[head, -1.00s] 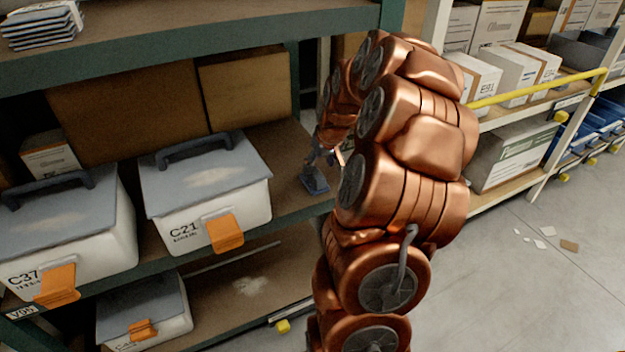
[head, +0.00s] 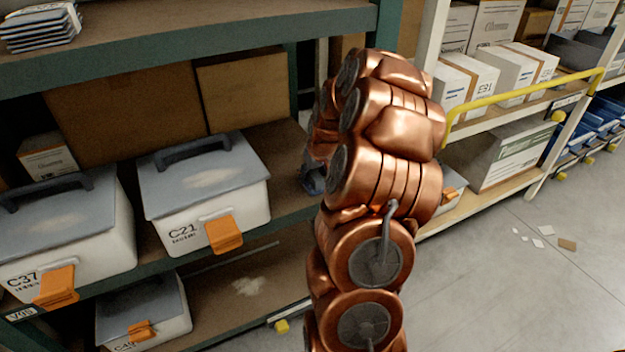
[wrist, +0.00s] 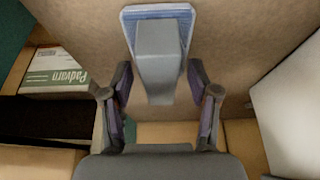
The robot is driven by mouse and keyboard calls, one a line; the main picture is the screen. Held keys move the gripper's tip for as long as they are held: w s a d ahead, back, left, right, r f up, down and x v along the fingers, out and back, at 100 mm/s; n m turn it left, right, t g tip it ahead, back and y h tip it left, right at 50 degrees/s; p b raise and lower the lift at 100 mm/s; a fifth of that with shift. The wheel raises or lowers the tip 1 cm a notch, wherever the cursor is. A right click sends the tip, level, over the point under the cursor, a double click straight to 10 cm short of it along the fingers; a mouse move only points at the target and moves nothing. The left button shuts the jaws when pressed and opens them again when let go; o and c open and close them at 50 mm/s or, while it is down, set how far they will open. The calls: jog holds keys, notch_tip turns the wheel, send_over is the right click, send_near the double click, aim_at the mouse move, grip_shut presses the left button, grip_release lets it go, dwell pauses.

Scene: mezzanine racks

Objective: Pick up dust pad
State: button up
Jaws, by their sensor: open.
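The dust pad is a blue flat pad with a grey block-like handle. In the wrist view the dust pad (wrist: 158,40) is at the top centre, its handle pointing down the picture toward my gripper. My gripper (wrist: 158,78) is open, with one finger on each side of the handle's near end. I see gaps between the fingers and the handle, and cannot tell any contact. In the head view the dust pad (head: 311,181) shows only in part on the middle shelf, right of the bin C21. My arm hides the rest of it and most of my gripper.
Bin C21 (head: 205,190) and bin C37 (head: 70,232) stand left on the same shelf (head: 285,150). Cardboard boxes (head: 125,110) line the shelf's back. A green and white box (wrist: 57,75) lies left in the wrist view. The aisle floor (head: 500,290) at right has small scraps.

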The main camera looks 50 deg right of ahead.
aim_at(313, 171)
jog(key=shift+f, duration=0.2)
jog(key=shift+a+f, duration=0.1)
grip_shut()
dwell(0.5)
jog(key=shift+s, duration=0.1)
jog(key=shift+r, duration=2.15)
jog(key=s+a+r+b, duration=0.1)
jog(key=s+a, duration=0.7)
jog(key=s, duration=0.5)
jog(key=shift+s+r, duration=0.15)
jog(key=shift+s, duration=0.15)
